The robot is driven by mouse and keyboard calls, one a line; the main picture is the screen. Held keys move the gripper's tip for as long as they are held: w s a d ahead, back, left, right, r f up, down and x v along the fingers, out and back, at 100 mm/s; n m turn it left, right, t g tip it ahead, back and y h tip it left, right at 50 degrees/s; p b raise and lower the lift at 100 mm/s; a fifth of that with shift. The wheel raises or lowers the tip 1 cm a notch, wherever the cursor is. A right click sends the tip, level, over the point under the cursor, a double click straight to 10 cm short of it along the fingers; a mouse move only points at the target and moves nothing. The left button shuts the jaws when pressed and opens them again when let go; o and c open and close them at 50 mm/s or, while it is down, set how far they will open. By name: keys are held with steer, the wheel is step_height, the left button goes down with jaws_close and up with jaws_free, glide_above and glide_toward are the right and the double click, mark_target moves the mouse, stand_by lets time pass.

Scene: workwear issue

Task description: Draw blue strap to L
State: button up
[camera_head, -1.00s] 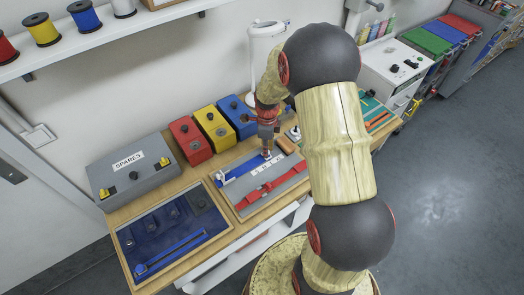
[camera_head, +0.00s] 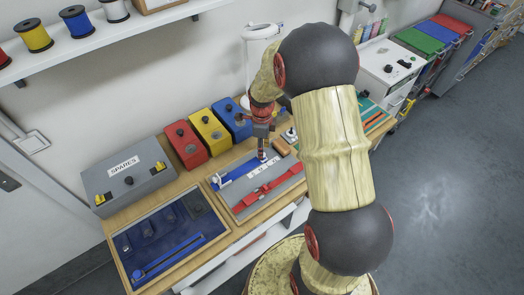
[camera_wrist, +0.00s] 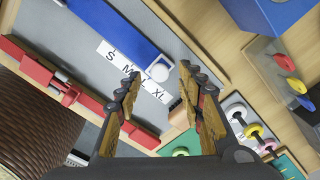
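The knob sits about level with the L mark. My gripper (camera_wrist: 160,76) has its two fingertips apart, one on each side of the knob, with a visible gap to it. In the head view my gripper (camera_head: 262,152) points down over the strap's end. The blue strap (camera_head: 236,173) runs left from it there, and the knob is largely hidden.
A red strap (camera_head: 270,187) with a buckle lies on the same board. Red (camera_head: 186,146), yellow (camera_head: 209,132) and blue (camera_head: 232,119) boxes stand behind. A grey SPARES box (camera_head: 128,182) and a blue-lined tray (camera_head: 165,260) are to the left.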

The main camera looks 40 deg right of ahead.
step_height(320, 180, up, 10)
stand_by(0.4)
stand_by(0.4)
